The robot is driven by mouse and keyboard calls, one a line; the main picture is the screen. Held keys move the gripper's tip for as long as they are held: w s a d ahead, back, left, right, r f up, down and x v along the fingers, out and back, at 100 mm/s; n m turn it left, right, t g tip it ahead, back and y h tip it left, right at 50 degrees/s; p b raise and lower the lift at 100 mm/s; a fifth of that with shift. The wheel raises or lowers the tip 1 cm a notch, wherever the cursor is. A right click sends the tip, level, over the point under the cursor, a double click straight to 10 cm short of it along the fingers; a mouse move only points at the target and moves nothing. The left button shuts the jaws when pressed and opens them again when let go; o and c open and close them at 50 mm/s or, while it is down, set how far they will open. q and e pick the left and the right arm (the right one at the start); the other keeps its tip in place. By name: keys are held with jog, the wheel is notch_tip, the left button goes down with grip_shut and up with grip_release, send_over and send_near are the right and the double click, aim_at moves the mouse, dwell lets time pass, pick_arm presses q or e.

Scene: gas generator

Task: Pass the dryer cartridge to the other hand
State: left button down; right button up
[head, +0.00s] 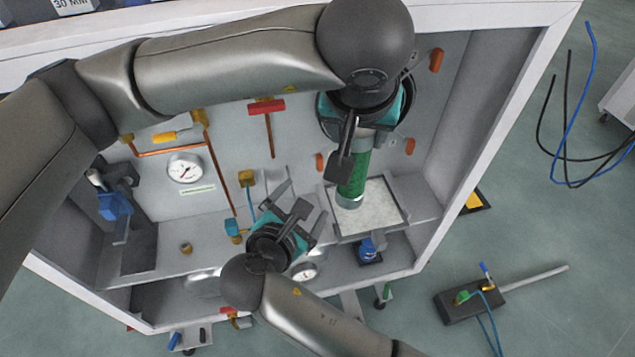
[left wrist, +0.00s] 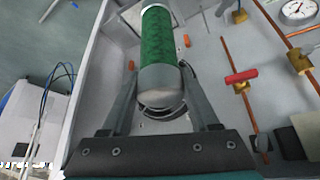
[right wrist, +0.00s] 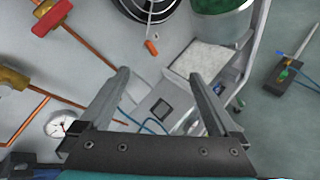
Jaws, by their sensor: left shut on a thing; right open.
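The dryer cartridge (head: 353,178) is a green cylinder with pale metal ends. My left gripper (head: 345,150) is shut on it near its upper end and holds it over the white-filled tray. In the left wrist view the cartridge (left wrist: 160,50) sits between the fingers (left wrist: 160,115), its metal end towards the camera. My right gripper (head: 285,205) is open and empty, to the left of the cartridge's lower end and apart from it. In the right wrist view the cartridge (right wrist: 220,22) shows at the top, beyond the open fingers (right wrist: 160,90).
The tray with white filling (head: 405,222) stands below the cartridge in the open cabinet. A pressure gauge (head: 185,168), copper pipes and a red-handled valve (head: 267,107) are on the back panel. A blue item (head: 369,250) stands under the tray. The cabinet's white side frame (head: 500,135) borders the right.

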aim_at(354, 146)
jog(key=s+d+r+n+t+h, duration=0.1)
jog(key=s+r+n+h, duration=0.1)
jog(key=s+r, duration=0.35)
jog(key=s+d+r+n+h, duration=0.1)
jog(key=s+d+r+h, duration=0.1)
jog(key=r, duration=0.7)
jog(key=x, duration=1.2)
jog(key=shift+r, duration=0.15)
jog(key=shift+c, duration=0.2)
jog(key=c, duration=0.6)
jog(key=shift+a+n, duration=0.15)
jog(key=shift+n, duration=0.15)
grip_shut()
